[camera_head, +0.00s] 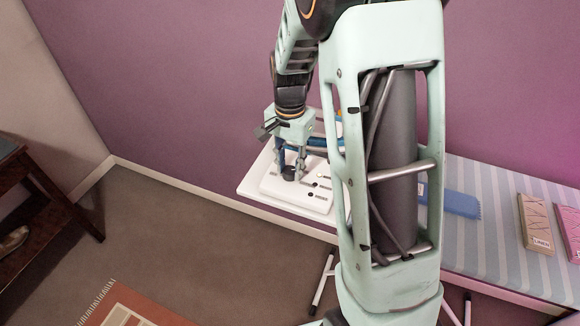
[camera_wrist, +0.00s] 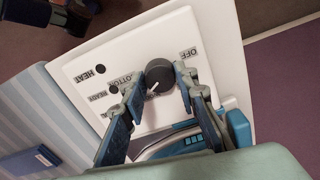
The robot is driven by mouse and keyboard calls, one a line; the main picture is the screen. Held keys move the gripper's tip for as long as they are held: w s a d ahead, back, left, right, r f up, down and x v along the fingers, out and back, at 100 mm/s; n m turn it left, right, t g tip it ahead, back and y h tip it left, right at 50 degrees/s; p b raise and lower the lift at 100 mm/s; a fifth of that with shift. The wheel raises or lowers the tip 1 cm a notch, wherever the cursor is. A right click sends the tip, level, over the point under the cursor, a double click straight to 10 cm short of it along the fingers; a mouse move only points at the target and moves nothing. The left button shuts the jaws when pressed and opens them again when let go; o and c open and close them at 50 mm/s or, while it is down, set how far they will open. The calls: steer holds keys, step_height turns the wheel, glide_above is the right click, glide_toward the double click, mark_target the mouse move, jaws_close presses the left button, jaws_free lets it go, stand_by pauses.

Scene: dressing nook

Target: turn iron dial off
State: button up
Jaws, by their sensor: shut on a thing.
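The iron dial (camera_wrist: 158,74) is a round black knob with a white pointer line, set in a white panel (camera_wrist: 140,48). In the wrist view the pointer slants down and slightly left, away from the OFF label (camera_wrist: 193,53) at the upper right. My gripper (camera_wrist: 160,79) has its two fingers on either side of the dial, shut on it. In the head view the dial (camera_head: 288,174) is a small dark shape under my gripper (camera_head: 290,168). The blue iron (camera_wrist: 188,138) lies beside the panel, partly hidden by my fingers.
The white panel rests on a white board end (camera_head: 256,190) of a striped ironing board (camera_head: 485,215). A blue flat item (camera_head: 460,204) and a tan packet (camera_head: 536,224) lie on the board. A dark wooden stool (camera_head: 40,180) stands left. The purple wall is close behind.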

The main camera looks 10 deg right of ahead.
steer(key=n, duration=0.4)
steer(key=shift+n+b, duration=0.3)
steer(key=n, duration=0.4)
steer(key=shift+n, duration=0.3)
steer(key=n, duration=0.4)
steer(key=shift+n, duration=0.3)
steer(key=n, duration=0.3)
steer(key=shift+r+n+p, duration=0.1)
steer(key=shift+n+p, duration=0.2)
steer(key=n+p, duration=0.1)
steer(key=n, duration=0.2)
steer(key=shift+n, duration=0.3)
steer(key=n+p, duration=0.2)
steer(key=n, duration=0.2)
steer(key=shift+n, duration=0.3)
steer(key=n+p, duration=0.3)
steer(key=n, duration=0.1)
steer(key=shift+r, duration=0.1)
steer(key=shift+n+p, duration=1)
steer(key=shift+n, duration=0.7)
